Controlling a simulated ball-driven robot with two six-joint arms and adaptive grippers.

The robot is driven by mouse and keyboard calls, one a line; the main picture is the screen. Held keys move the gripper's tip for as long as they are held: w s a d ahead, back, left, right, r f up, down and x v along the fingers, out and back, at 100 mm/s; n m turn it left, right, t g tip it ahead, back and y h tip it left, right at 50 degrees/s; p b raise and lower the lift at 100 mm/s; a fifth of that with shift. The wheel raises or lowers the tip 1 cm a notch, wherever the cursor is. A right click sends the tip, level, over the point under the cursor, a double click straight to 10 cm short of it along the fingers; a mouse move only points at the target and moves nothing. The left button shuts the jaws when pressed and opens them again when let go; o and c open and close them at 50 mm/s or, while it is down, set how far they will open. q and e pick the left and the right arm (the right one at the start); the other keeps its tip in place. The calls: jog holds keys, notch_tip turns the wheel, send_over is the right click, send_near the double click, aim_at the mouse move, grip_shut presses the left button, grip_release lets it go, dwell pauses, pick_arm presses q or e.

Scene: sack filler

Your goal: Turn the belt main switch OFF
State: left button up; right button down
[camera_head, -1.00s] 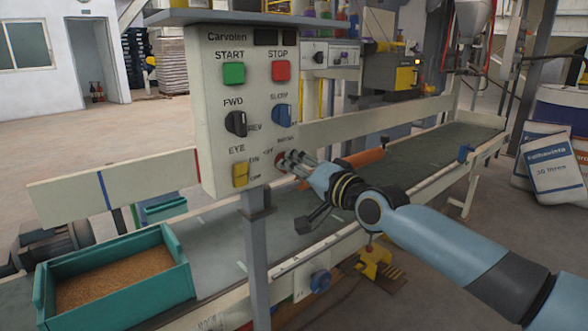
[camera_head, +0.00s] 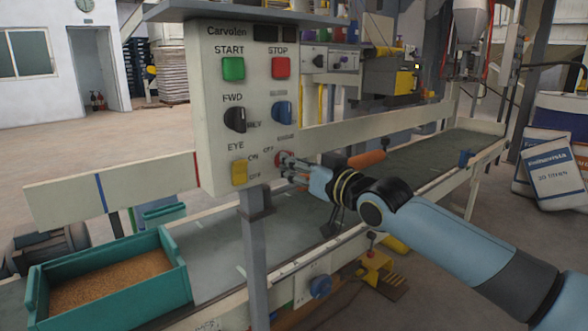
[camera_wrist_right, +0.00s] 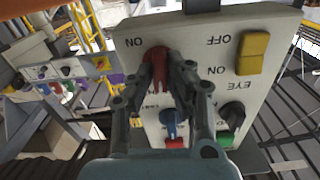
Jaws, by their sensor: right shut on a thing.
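The belt main switch (camera_head: 282,157) is a red knob at the lower right of the pale control panel (camera_head: 215,130). My right gripper (camera_head: 290,165) reaches it from the right and is shut on it. In the right wrist view, which shows the panel upside down, the red knob (camera_wrist_right: 157,62) sits between the two dark fingers (camera_wrist_right: 165,82). An ON label shows left of it there. The fingers hide part of the knob and its other label, so I cannot tell its exact setting. My left gripper is not in view.
The yellow EYE switch (camera_head: 239,172) is close to the red knob, with the blue knob (camera_head: 281,113) above it. The black FWD/REV knob (camera_head: 235,119) and green START button (camera_head: 233,68) are farther up. The conveyor belt (camera_head: 400,170) runs behind the panel, with a teal grain box (camera_head: 110,315) at left.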

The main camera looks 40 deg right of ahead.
jog(key=shift+f+n, duration=0.15)
jog(key=shift+n, duration=0.45)
jog(key=c, duration=1.3)
grip_release()
jog(key=shift+s+d, duration=0.15)
jog(key=shift+s, duration=1.85)
jog(key=shift+s+d, duration=0.15)
jog(key=shift+s, duration=1.85)
jog(key=shift+s+d, duration=0.15)
jog(key=shift+s, duration=1.85)
